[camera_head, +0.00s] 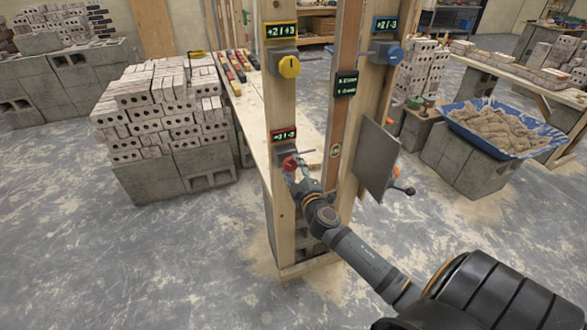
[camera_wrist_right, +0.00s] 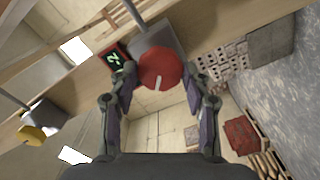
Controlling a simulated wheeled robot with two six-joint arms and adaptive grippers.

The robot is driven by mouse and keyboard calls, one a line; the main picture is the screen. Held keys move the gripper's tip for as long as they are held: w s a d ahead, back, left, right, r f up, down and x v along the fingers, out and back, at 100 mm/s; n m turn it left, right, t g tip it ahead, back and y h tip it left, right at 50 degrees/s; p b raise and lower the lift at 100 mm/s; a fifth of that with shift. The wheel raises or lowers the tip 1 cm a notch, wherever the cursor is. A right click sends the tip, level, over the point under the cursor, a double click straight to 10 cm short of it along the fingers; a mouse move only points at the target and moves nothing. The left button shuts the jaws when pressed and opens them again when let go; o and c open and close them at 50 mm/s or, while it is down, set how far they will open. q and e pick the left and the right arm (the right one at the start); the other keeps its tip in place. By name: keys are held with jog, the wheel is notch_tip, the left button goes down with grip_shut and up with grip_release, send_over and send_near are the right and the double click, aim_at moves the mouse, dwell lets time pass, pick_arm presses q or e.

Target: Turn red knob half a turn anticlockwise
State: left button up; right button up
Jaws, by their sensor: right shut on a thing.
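The red knob (camera_wrist_right: 160,68) sits on a grey box on the wooden post, with a pale pointer mark on its face. In the head view the red knob (camera_head: 290,163) is low on the left post, partly covered by my right gripper (camera_head: 297,172). In the right wrist view my right gripper (camera_wrist_right: 159,78) has one finger on each side of the knob and is shut on it. A small display (camera_head: 284,135) with lit digits is above the knob. My left gripper is not in view.
A yellow knob (camera_head: 289,67) is higher on the same post, and a blue knob (camera_head: 394,55) is on the right post. A grey panel (camera_head: 376,160) juts out at right. Brick stacks (camera_head: 165,110) stand at left. A blue tub of mortar (camera_head: 500,127) rests on blocks at right.

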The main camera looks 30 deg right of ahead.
jog(key=n+p, duration=0.1)
jog(key=n, duration=0.5)
jog(key=shift+n, duration=0.3)
jog(key=n+p, duration=0.2)
jog(key=n, duration=0.4)
jog(key=shift+f, duration=0.1)
jog(key=n+p, duration=0.1)
jog(key=n, duration=0.5)
jog(key=shift+n+p, duration=0.4)
jog(key=n+p, duration=0.1)
jog(key=n, duration=0.5)
jog(key=shift+f+p, duration=0.15)
jog(key=shift+p, duration=0.2)
jog(key=shift+s, duration=0.1)
jog(key=o, duration=1.1)
jog(key=shift+o, duration=0.2)
